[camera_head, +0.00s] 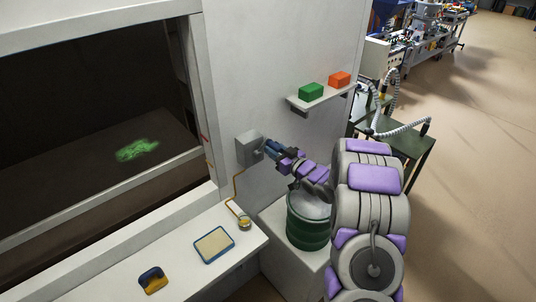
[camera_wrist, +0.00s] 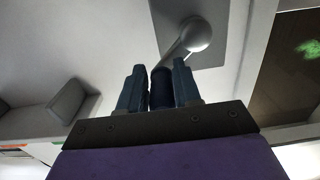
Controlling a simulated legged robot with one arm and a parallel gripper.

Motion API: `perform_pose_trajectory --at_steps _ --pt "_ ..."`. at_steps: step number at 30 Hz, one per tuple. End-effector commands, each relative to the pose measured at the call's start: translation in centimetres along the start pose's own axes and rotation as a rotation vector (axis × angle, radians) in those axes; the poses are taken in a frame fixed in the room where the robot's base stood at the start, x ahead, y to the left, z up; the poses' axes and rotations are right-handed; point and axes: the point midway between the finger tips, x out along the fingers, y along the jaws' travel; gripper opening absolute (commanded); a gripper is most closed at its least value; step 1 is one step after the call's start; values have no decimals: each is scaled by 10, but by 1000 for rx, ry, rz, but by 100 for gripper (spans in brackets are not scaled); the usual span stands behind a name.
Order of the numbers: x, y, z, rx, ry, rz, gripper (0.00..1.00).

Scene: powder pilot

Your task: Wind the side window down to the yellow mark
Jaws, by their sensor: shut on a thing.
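The side window (camera_head: 60,105) is the large dark opening at left in the head view, with a pale sash bar (camera_head: 115,184) slanting across its lower part. Small marks (camera_head: 204,138) show on its right jamb; I cannot make out the yellow one clearly. A grey crank box (camera_head: 247,151) sits on the wall right of the window. My gripper (camera_head: 271,150) is at this box. In the wrist view, my gripper (camera_wrist: 159,80) is shut on the dark crank handle (camera_wrist: 161,90), whose arm runs to a round grey hub (camera_wrist: 197,35).
A green glow (camera_head: 137,149) lies behind the window. The ledge below holds a framed pad (camera_head: 214,245), a blue-yellow block (camera_head: 153,281) and a small corded cup (camera_head: 243,223). A green drum (camera_head: 307,226) stands under my arm. A shelf (camera_head: 318,102) holds green and orange blocks.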

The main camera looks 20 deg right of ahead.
Motion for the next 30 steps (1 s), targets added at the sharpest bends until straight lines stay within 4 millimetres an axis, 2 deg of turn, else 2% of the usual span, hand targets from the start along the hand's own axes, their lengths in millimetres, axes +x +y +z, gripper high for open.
perform_pose_trajectory --at_steps 8,18,28,30 --pt "1 -6 -4 -8 6 -2 0" --pt "1 12 25 -3 5 -1 0" --pt "0 17 26 -5 12 2 0" --pt "0 17 26 -5 12 2 6"
